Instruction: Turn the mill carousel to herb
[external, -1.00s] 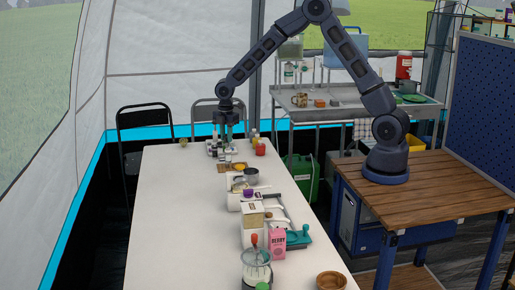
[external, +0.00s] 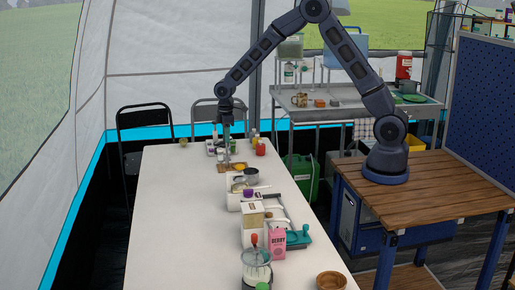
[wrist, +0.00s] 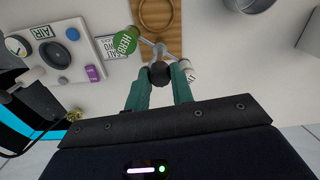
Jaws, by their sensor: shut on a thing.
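The mill carousel shows in the wrist view as a dark central knob (wrist: 160,73) with pale arms. A green disc marked HERB (wrist: 125,42) is at its upper left, and a white-topped part (wrist: 190,75) is at its right. My gripper (wrist: 159,77) has its two green fingers on either side of the knob and is shut on it. In the external view my gripper (external: 227,148) points down at the table's far end, where the carousel is too small to make out clearly.
A wooden board with a ring (wrist: 157,18) lies just beyond the carousel. A grey unit with a gauge (wrist: 55,50) and a label card (wrist: 115,46) are to the left. A metal pot (external: 251,175) stands nearer on the white table (external: 180,220), whose left side is clear.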

